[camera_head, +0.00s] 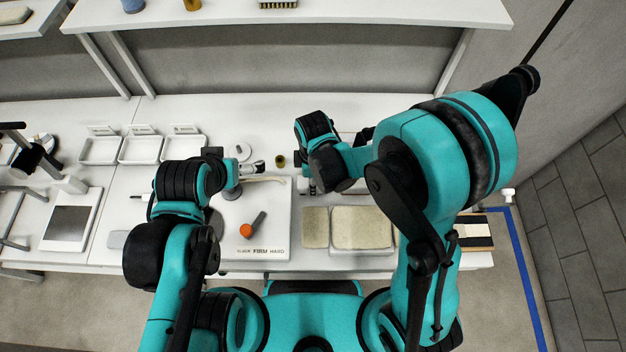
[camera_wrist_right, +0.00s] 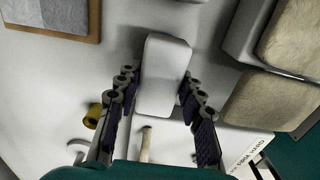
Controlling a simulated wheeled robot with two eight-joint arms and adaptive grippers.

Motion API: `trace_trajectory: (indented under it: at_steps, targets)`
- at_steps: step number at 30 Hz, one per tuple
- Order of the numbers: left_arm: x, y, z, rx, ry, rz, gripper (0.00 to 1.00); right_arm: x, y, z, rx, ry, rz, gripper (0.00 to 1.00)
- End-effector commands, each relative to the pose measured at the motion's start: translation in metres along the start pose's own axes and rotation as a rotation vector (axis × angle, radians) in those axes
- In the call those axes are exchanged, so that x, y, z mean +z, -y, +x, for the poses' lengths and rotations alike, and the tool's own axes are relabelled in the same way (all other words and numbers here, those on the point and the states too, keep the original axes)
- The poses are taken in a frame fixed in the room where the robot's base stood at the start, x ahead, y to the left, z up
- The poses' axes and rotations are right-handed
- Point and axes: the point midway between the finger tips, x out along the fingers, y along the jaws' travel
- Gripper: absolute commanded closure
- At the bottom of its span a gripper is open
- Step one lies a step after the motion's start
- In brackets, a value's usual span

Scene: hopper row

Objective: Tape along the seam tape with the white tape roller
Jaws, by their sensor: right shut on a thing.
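The white tape roller (camera_wrist_right: 163,75) shows in the right wrist view as a white rounded block between the fingers of my right gripper (camera_wrist_right: 160,95), which is shut on it. In the head view my right gripper is mostly hidden behind its arm, just right of the white board. A thin beige strip (camera_head: 264,180), which looks like the seam tape, lies along the far part of the board. A beige strip end (camera_wrist_right: 146,145) shows below the roller in the wrist view. My left gripper (camera_head: 254,168) is over the board's far left; its opening is unclear.
The white board (camera_head: 270,215) carries an orange-ended tool (camera_head: 247,230). An olive cylinder (camera_head: 280,160) and a white ring (camera_head: 240,150) stand behind it. Beige pads (camera_head: 362,228) lie to the right. White trays (camera_head: 140,150) stand at left. A shelf (camera_head: 350,12) is above the back.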

Motion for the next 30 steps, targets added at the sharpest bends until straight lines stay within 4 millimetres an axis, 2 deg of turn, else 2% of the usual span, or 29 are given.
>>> trace_trajectory:
  at_steps: [21,30]
  targets:
    - [-0.023,0.0,-0.032,0.0,0.0,0.0,0.02,0.0,0.0,-0.057,0.0,0.0,0.0,0.95]
    - [-0.023,0.0,-0.033,0.0,0.0,0.0,0.02,0.0,0.0,-0.06,0.0,0.0,0.0,0.95]
